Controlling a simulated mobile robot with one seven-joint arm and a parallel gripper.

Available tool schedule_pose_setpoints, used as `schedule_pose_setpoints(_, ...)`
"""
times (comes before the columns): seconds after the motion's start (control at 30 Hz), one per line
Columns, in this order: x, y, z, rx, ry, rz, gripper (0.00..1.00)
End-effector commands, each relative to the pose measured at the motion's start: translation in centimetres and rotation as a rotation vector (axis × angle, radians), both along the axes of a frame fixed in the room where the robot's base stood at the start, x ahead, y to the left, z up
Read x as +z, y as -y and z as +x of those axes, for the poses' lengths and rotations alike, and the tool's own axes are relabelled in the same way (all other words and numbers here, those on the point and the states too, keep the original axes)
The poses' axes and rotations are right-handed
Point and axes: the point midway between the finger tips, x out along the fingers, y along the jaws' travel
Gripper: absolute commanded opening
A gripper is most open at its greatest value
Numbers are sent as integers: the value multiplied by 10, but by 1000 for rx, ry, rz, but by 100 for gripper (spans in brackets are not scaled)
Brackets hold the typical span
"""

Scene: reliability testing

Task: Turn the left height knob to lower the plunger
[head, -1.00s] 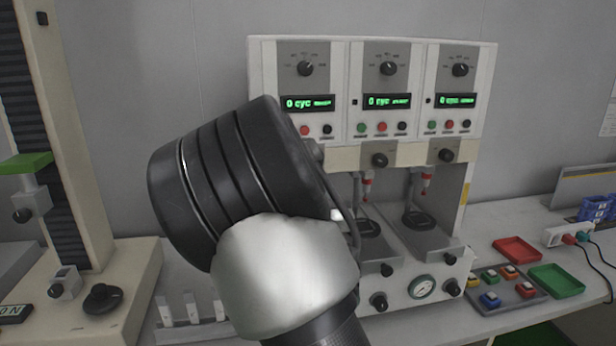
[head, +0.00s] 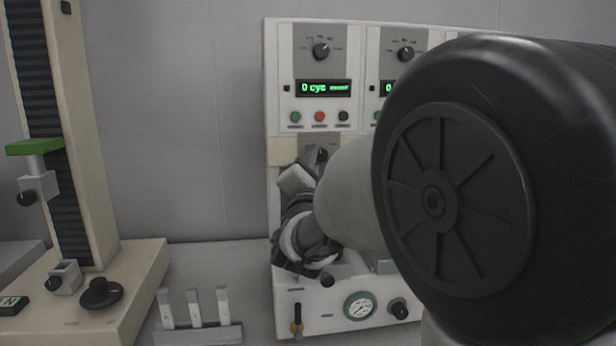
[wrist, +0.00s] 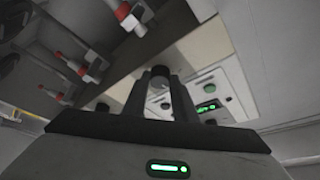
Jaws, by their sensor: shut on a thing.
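The left height knob (wrist: 160,73) is a dark round knob on the cream strip of the testing machine. In the wrist view it sits between my two dark fingers, and my gripper (wrist: 160,88) is shut on it. In the head view my gripper (head: 300,180) is at the left station, just under the left display, and my arm largely hides the knob. Red-tipped plungers (wrist: 126,14) hang beside the strip in the wrist view. I cannot tell which one belongs to this knob. In the head view my arm hides the plungers.
The machine's front panel (head: 320,60) has dials and green displays, the left one reading 0 cyc. A gauge (head: 360,307) is on its lower front. A tall cream test stand (head: 95,150) is at left, with a small rack (head: 200,332) between. My arm blocks the right side.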

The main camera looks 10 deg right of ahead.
Motion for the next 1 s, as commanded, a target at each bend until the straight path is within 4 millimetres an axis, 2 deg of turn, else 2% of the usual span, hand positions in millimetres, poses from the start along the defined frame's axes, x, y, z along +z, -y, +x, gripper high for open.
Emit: schedule_pose_setpoints(1.0,16,-2,1,2,6,954,3)
